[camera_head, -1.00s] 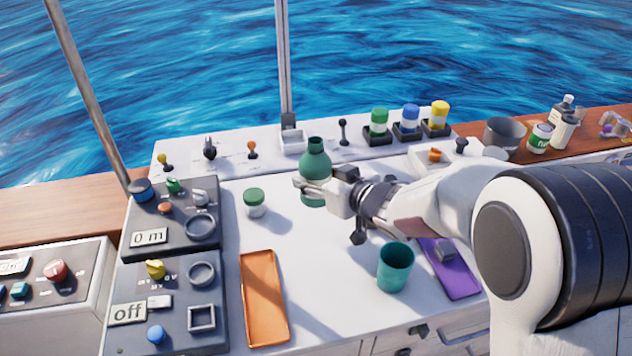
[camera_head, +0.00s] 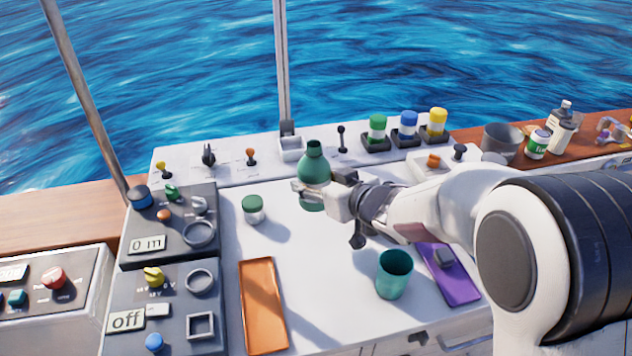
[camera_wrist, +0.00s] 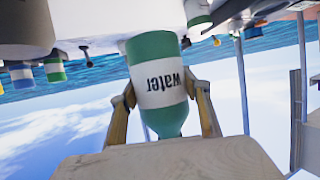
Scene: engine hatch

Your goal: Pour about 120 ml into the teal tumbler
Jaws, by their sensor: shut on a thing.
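My gripper (camera_head: 322,190) is shut on a green bottle (camera_head: 314,165) with a narrow neck. The bottle is upright in the head view. In the wrist view the bottle (camera_wrist: 158,85) sits between both fingers and its white label reads "water", upside down in that picture. I cannot tell whether its base touches the counter. The teal tumbler (camera_head: 394,274) stands upright on the white counter, to the right of the bottle and nearer the front. It is apart from the gripper, and its inside bottom is hidden.
A green-lidded jar (camera_head: 253,210) stands left of the bottle. An orange tray (camera_head: 263,300) lies at the front left, and a purple tray (camera_head: 455,284) with a grey block is right of the tumbler. Control panels (camera_head: 150,262) fill the left. Several colored-lid jars stand behind.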

